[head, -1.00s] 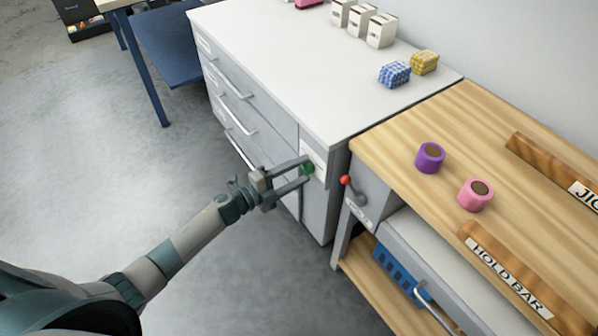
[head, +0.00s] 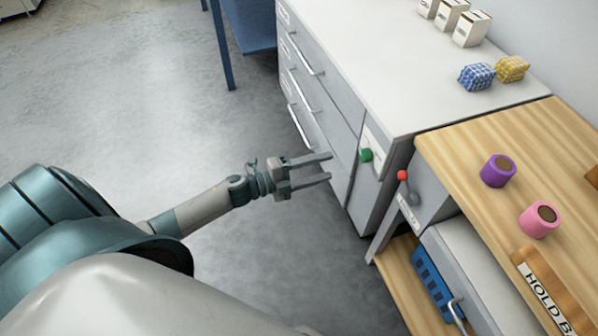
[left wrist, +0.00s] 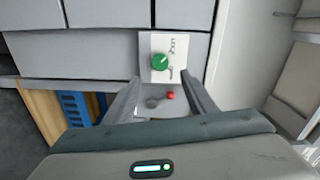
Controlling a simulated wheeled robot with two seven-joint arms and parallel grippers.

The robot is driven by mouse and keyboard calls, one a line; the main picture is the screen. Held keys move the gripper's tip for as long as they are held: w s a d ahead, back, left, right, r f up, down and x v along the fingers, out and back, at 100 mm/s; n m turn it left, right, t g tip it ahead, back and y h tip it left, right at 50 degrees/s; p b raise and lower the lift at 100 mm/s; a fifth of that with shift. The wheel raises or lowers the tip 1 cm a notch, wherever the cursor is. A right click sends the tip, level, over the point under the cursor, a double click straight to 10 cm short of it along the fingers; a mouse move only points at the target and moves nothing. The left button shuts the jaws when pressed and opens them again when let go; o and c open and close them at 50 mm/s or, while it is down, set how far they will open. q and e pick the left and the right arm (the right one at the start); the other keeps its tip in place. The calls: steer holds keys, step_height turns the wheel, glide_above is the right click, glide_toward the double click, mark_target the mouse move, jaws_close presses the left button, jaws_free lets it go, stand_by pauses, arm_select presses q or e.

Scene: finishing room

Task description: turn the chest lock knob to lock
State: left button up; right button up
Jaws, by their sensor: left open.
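The chest (head: 345,45) is a grey drawer cabinet with a white top, right of centre in the head view. Its green lock knob (head: 366,155) sits on a pale plate on the chest's front, near the right end. In the left wrist view the green knob (left wrist: 160,62) has a white pointer mark and small lettering on the plate around it. My left gripper (head: 330,167) is open and empty, its fingertips a short way left of the knob and apart from it. The fingers also frame the lower part of the left wrist view (left wrist: 165,95). My right gripper is out of view.
Purple tape (head: 498,170), pink tape (head: 539,219) and a hold bar (head: 545,290) lie on the bench. A blue basket (head: 434,284) sits below. Open floor lies left.

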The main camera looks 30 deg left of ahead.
arm_select(q)
steer(key=v, duration=0.6)
steer(key=shift+s+a, duration=0.15)
steer(key=shift+s, duration=0.05)
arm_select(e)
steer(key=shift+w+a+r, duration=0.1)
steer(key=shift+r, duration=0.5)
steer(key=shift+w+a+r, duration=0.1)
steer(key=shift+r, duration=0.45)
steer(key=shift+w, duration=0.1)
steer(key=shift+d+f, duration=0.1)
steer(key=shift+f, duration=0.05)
